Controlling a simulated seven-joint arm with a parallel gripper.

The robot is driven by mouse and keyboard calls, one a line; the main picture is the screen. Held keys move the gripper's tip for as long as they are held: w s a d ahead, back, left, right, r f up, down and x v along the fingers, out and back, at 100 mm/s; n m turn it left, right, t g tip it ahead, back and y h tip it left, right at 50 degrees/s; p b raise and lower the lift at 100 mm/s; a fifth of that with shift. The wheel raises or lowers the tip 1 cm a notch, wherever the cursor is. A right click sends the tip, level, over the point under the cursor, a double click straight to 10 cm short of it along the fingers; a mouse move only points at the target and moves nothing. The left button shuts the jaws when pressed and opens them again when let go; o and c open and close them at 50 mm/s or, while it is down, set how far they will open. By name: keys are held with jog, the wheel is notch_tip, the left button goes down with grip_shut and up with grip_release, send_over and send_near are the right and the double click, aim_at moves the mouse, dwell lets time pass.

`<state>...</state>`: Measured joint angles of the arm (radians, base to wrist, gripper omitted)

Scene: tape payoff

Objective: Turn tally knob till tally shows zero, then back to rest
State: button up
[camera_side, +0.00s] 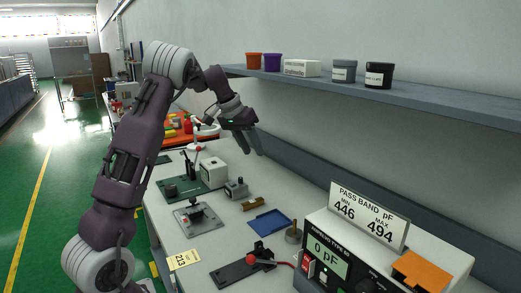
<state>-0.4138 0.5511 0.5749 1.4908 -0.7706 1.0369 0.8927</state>
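My gripper (253,146) hangs in the air above the back of the bench, near the wall, with its two fingers pointing down. The fingers look apart, with nothing between them. I cannot clearly make out a tally reading or be sure which part is the tally knob. A small grey box with a knob-like top (236,187) stands on the bench below and left of the gripper. A green-based fixture (188,190) with a white box (213,170) stands beside it. My gripper is apart from all of these.
A meter (327,257) reading "0 pF" stands at front right under a "PASS BAND" sign (369,216). A red-knobbed black fixture (240,270), a grey plate fixture (198,217) and a blue tray (270,222) lie on the bench. A shelf (440,100) with pots overhangs the back.

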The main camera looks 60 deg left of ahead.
jog(key=s+d+r, duration=0.2)
jog(key=d, duration=0.3)
jog(key=s+d+r+n+h, duration=0.1)
jog(key=d, duration=0.5)
jog(key=shift+s+r, duration=0.4)
jog(key=y, duration=0.3)
send_near(240, 178)
jog(key=w, duration=0.1)
jog(key=shift+m+g, duration=0.3)
jog(key=shift+g, duration=0.2)
jog(key=x, duration=0.7)
jog(key=shift+a+f, duration=0.1)
jog(key=shift+f, duration=0.2)
jog(key=shift+w+f, duration=0.15)
jog(key=shift+f, duration=0.15)
